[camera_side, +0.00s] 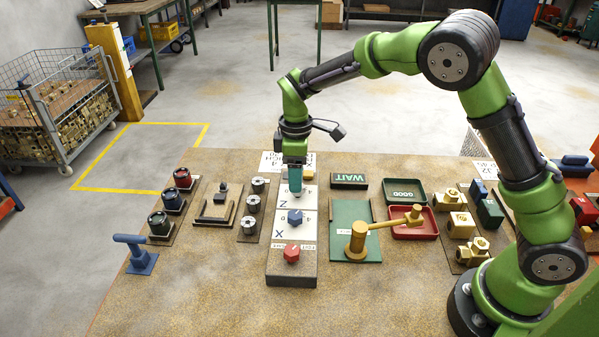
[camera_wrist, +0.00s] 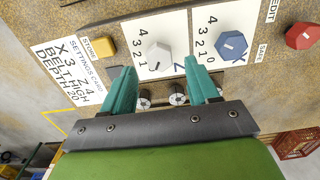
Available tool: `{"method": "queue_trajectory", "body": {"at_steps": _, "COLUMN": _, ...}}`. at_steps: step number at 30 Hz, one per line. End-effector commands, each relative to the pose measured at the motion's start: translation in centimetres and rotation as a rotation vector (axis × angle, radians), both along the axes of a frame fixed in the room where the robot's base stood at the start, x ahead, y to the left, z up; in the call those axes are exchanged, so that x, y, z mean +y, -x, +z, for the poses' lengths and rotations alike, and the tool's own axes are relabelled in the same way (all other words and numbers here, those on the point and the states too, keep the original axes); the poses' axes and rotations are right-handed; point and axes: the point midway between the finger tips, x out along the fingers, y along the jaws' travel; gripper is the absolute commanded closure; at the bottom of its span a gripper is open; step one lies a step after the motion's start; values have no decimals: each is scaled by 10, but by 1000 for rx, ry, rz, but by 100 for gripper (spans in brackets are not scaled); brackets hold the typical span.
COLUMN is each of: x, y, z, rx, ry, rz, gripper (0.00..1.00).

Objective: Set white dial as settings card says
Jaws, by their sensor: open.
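The white dial (camera_wrist: 159,55) sits on the Z panel, with a scale of numbers along its left side in the wrist view. I cannot read its setting surely. The settings card (camera_wrist: 78,75) reads X 3, Z 4, belt high, depth 20. My gripper (camera_wrist: 160,66) is open, its teal fingers on either side of the white dial's position. I cannot tell whether they touch it. In the side view, my gripper (camera_side: 295,188) is low over the Z panel and largely hides the white dial.
The blue dial (camera_wrist: 231,45) on the X panel is close beside the right finger. A red knob (camera_wrist: 301,37) is farther right. The yellow store button (camera_wrist: 100,47) is near the left finger. A brass-coloured lever (camera_side: 385,232) stands right of the panel.

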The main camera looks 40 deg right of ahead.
Motion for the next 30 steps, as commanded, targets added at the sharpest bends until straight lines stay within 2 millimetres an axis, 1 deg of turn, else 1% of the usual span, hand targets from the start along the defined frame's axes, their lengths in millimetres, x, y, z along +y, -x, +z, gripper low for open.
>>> {"method": "queue_trajectory", "body": {"at_steps": 1, "x": 0, "y": 1, "z": -9, "rx": 3, "ry": 1, "rz": 0, "gripper": 40}}
{"method": "queue_trajectory", "body": {"at_steps": 6, "x": 0, "y": 0, "z": -25, "rx": 1, "ry": 1, "rz": 0, "gripper": 40}}
{"method": "queue_trajectory", "body": {"at_steps": 10, "x": 0, "y": 0, "z": -29, "rx": -1, "ry": 1, "rz": 0, "gripper": 40}}
{"method": "queue_trajectory", "body": {"at_steps": 17, "x": 0, "y": 0, "z": -29, "rx": 0, "ry": 0, "rz": 0, "gripper": 40}}
{"method": "queue_trajectory", "body": {"at_steps": 27, "x": 0, "y": 0, "z": -28, "rx": 0, "ry": 0, "rz": 0, "gripper": 92}}
{"method": "queue_trajectory", "body": {"at_steps": 28, "x": 0, "y": 0, "z": -28, "rx": 0, "ry": 0, "rz": 0, "gripper": 96}}
{"method": "queue_trajectory", "body": {"at_steps": 30, "x": 0, "y": 0, "z": -28, "rx": -1, "ry": 0, "rz": -1, "gripper": 96}}
